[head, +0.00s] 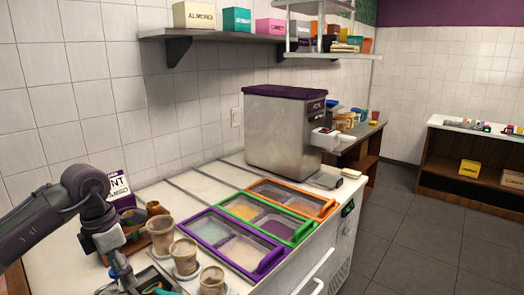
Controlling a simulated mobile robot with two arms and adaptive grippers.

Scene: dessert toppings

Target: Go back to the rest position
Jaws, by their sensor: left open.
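My left arm comes in from the left edge and bends down over the near left end of the white counter (190,183). My left gripper (145,283) points down at the bottom edge of the view, open, and partly cut off by the frame. No held object shows in it. It is left of several paper cups, including a tall cup (160,236), a middle cup (184,258) and a near cup (211,280). My right gripper is not in view.
Topping trays with purple (262,270), green (303,233) and orange (325,208) rims are set in the counter. A steel machine (285,130) stands behind them. A shelf (215,37) holds boxes. Open tiled floor (420,225) lies to the right.

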